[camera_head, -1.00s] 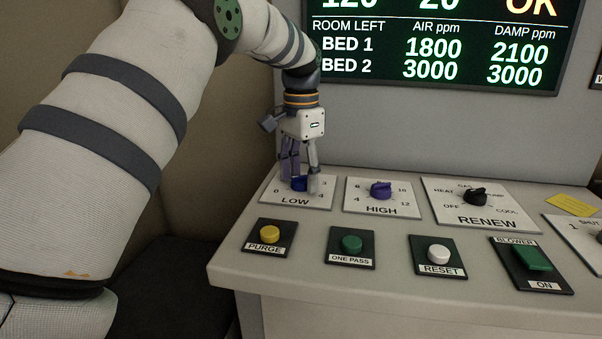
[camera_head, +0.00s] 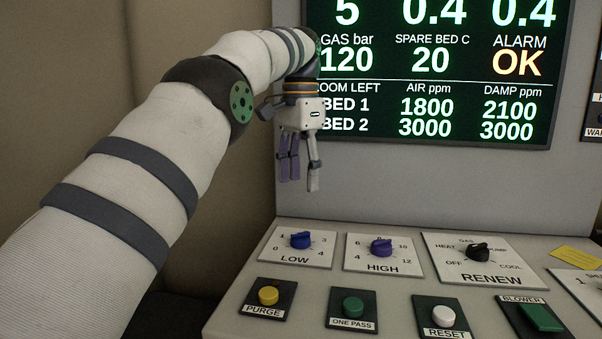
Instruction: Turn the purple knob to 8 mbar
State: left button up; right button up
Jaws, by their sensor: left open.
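The purple knob (camera_head: 381,247) sits on the white HIGH plate (camera_head: 356,265), whose scale shows 4, 6, 10 and 12; the mark at the top is mostly hidden behind the knob. I cannot tell its exact setting. The blue knob (camera_head: 300,240) is on the LOW plate (camera_head: 322,258) to its left. My left gripper (camera_head: 301,186) hangs fingers down above the LOW plate, up and left of the purple knob. It is open and empty, touching nothing. My right gripper is not in view.
A black RENEW knob (camera_head: 477,251) is to the right. In front stand yellow PURGE (camera_head: 268,295), green ONE PASS (camera_head: 352,305) and white RESET (camera_head: 443,315) buttons and a green BLOWER switch (camera_head: 541,317). A display (camera_head: 425,80) is on the wall behind.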

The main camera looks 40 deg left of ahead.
aim_at(379, 247)
jog(key=k+l, duration=0.55)
jog(key=l, duration=0.15)
jog(key=k+l, duration=0.6)
jog(key=l, duration=0.15)
